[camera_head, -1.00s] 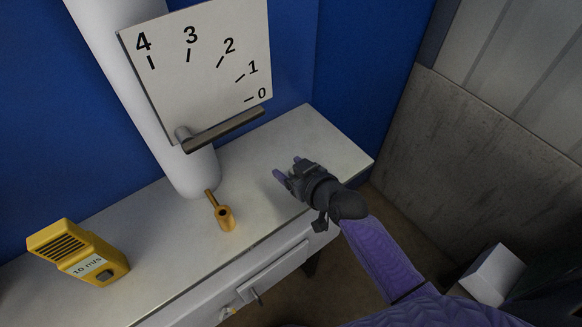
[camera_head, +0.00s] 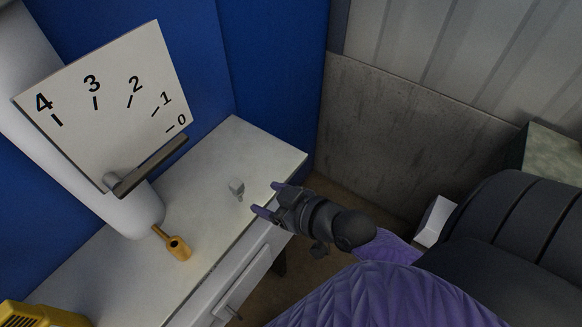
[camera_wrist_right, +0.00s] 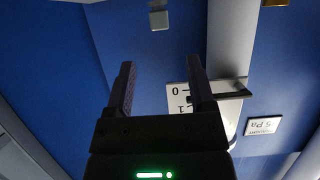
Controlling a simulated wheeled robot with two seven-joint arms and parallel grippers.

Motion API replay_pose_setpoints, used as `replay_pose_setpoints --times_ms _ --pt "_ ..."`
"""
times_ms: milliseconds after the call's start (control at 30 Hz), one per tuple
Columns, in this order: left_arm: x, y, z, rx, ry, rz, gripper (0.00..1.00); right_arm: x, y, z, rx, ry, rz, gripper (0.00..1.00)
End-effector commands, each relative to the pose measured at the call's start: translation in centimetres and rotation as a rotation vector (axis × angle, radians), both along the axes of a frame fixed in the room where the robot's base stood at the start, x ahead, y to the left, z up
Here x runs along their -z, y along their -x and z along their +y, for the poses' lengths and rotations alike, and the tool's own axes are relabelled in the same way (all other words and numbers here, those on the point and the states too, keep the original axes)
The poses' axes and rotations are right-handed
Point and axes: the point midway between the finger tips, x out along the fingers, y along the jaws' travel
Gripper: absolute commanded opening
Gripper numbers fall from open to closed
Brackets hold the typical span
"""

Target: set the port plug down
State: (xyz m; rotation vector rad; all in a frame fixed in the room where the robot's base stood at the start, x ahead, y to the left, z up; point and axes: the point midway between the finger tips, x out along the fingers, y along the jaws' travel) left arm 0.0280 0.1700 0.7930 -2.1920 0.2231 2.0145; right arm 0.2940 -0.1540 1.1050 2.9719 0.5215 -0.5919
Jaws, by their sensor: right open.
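The port plug (camera_head: 237,187), a small light-grey piece, stands on the pale counter (camera_head: 205,178) near its right end. My right gripper (camera_head: 266,199) is just right of the plug, over the counter's front edge, with its fingers pointing towards it. The jaws are open and empty, and a gap shows between them and the plug. In the right wrist view the two dark fingers (camera_wrist_right: 160,62) stand apart with nothing between them. A small grey block (camera_wrist_right: 159,18) shows beyond them; I cannot tell if it is the plug. My left gripper is out of view.
A white pipe (camera_head: 130,212) carries a numbered plate (camera_head: 110,95) and a grey lever (camera_head: 150,165). A yellow meter (camera_head: 40,315) is at bottom left. Bare counter lies around the plug.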

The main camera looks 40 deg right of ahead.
Motion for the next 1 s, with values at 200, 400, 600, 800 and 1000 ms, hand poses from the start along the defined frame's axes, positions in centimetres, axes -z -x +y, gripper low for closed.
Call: replay_pose_setpoints --times_ms 200,400,600,800,1000 --pt "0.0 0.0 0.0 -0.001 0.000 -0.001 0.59 6.3 1.0 -1.6 0.073 0.039 0.145 0.70" --pt "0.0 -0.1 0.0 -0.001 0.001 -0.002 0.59 24.2 12.0 -3.4 0.190 0.187 0.647 0.70" --pt "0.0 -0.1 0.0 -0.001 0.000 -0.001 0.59 30.7 24.2 -1.9 0.144 0.296 0.992 0.70" --pt "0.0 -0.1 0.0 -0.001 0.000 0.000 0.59 31.3 26.6 -1.5 0.125 0.317 1.051 0.70" --pt "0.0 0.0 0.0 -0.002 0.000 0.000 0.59 31.3 26.6 -1.6 0.126 0.317 1.050 0.70"
